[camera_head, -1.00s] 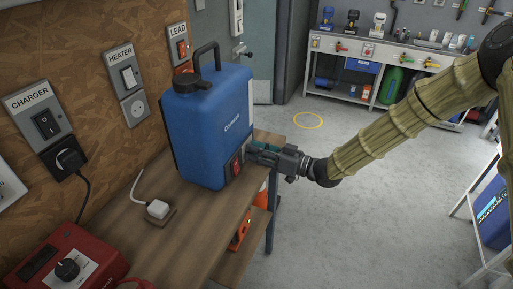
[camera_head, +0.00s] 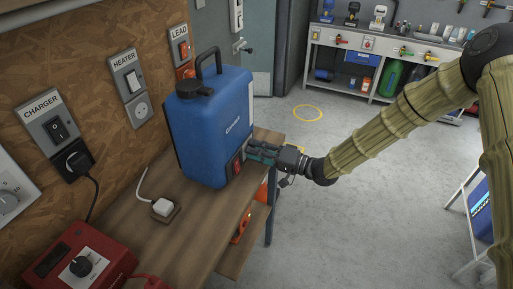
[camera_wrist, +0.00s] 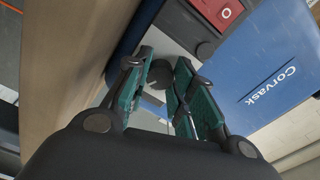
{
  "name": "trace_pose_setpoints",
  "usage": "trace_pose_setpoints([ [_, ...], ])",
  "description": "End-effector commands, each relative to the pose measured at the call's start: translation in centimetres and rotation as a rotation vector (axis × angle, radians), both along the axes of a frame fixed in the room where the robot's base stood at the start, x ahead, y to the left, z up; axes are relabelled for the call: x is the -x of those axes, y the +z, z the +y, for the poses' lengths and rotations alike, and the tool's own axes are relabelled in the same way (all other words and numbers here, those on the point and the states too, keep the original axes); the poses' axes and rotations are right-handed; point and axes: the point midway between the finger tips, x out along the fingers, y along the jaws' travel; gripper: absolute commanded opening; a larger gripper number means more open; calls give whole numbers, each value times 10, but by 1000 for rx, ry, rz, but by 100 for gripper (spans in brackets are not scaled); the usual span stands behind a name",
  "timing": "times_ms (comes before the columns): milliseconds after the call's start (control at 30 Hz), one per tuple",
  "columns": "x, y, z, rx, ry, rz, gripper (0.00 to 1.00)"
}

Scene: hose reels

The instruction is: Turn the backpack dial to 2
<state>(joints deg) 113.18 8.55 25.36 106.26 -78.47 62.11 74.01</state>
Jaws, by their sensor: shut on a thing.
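The blue backpack (camera_head: 210,135) stands upright on the wooden bench, with a black cap and carry handle on top. A red switch (camera_head: 237,167) sits low on its front, and "Corvask" is printed on it. My gripper (camera_head: 252,152) is at its lower right side. In the wrist view, the green-padded fingers of my gripper (camera_wrist: 168,78) are closed around a small dark round knob (camera_wrist: 156,74) on a pale panel, which looks like the backpack dial. The fingers hide part of it. I cannot read its marks or setting.
The wooden bench (camera_head: 200,235) carries a white plug (camera_head: 163,208) on a cord and a red box with a black knob (camera_head: 82,266). Charger, heater and lead switches are on the wall at left. The floor (camera_head: 340,200) right of the bench is open.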

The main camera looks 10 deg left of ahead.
Motion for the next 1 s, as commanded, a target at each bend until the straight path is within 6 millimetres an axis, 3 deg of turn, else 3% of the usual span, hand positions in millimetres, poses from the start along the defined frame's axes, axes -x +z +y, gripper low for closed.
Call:
trace_pose_setpoints([
  [500, 1, -1, 0, -70, 1, 353, 1],
  [1000, 1, -2, 0, -87, 0, 431, 1],
])
